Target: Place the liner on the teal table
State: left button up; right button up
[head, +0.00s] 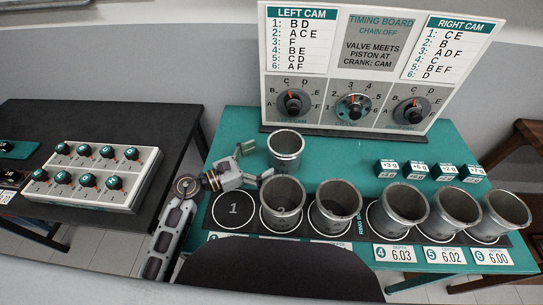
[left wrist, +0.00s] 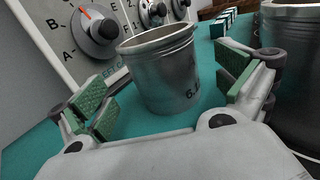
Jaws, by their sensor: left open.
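The liner, a grey metal cylinder (head: 286,152), stands upright on the teal table (head: 240,125) in front of the timing board, behind the row of liners. My left gripper (head: 255,162) is open at its left side, and its fingers are apart from it. In the left wrist view the liner (left wrist: 162,75) stands on the teal surface between and beyond the open green-padded fingers (left wrist: 165,98). Part of a marking shows low on its side. My right gripper is not in view.
Several more liners, such as one (head: 283,205) near the gripper, stand in a row on a dark mat with an empty circle marked 1 (head: 233,209). The timing board (head: 355,70) rises behind. Small teal blocks (head: 418,171) sit right. A black table (head: 105,115) with a knob panel stands left.

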pick_arm(q)
jog(key=shift+v, duration=1.7)
